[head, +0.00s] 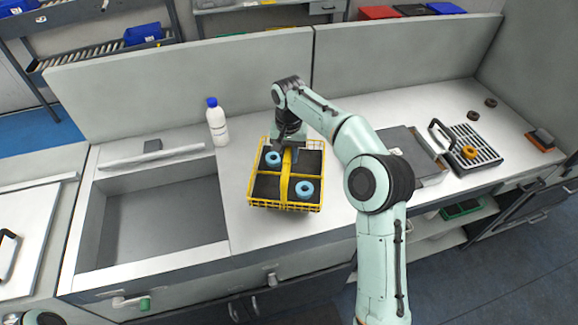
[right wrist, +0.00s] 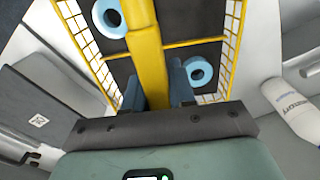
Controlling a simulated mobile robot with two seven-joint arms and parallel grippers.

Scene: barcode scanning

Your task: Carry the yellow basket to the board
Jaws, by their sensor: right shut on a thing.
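The yellow basket (head: 250,183) is a wire basket with a dark floor and an arched handle, in the middle of the worktop. Two light blue rings (head: 304,189) lie inside it, on either side of the handle. My right gripper (head: 291,150) comes down from above and is shut on the handle; in the right wrist view the yellow handle (right wrist: 143,40) runs between its fingers (right wrist: 155,88). I cannot tell whether the basket touches the worktop. A flat grey board (head: 405,143) lies right of the basket, partly hidden by my right arm. My left gripper is out of view.
A white bottle with a blue cap (head: 217,125) stands behind and left of the basket. A sunken sink-like basin (head: 160,215) is further left. A slotted tray (head: 476,148) with an orange ring and handle is on the right. A grey partition (head: 200,80) borders the back.

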